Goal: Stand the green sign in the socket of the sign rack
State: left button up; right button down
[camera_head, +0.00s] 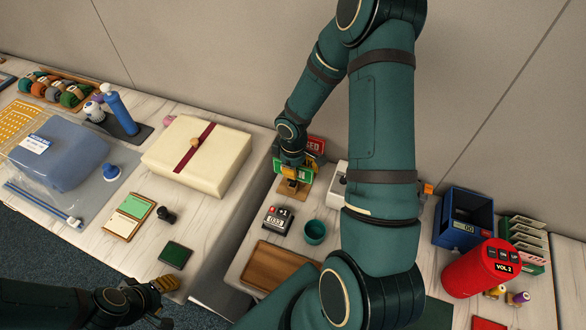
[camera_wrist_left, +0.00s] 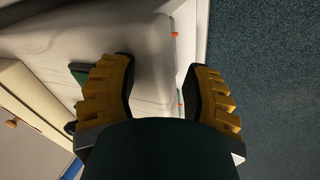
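The green sign (camera_head: 304,176) is at the middle of the head view, in front of a red sign (camera_head: 315,145). My right gripper (camera_head: 290,174) is right at the green sign, with a yellow finger across its face. The fingers are too small and covered to show whether they are shut on it. A yellow-brown piece below the sign may be the rack or a fingertip; the socket cannot be made out. My left gripper (camera_head: 164,299) is at the lower left, by the table's front edge. In the left wrist view its fingers (camera_wrist_left: 160,75) are apart with nothing between them.
A cream box with a red ribbon (camera_head: 197,158) stands left of the signs. A black counter (camera_head: 277,219), a teal cup (camera_head: 315,232) and a wooden tray (camera_head: 268,265) are in front. A blue bin (camera_head: 464,220) and red cylinder (camera_head: 480,268) stand at the right.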

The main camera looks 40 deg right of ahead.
pick_arm(q)
jog(key=shift+f+b, duration=0.45)
jog(key=shift+f, duration=0.05)
pick_arm(e)
jog(key=shift+f, duration=0.45)
pick_arm(q)
jog(key=shift+s+f, duration=0.1)
jog(key=shift+f, duration=0.1)
pick_arm(e)
jog(key=shift+f, duration=0.2)
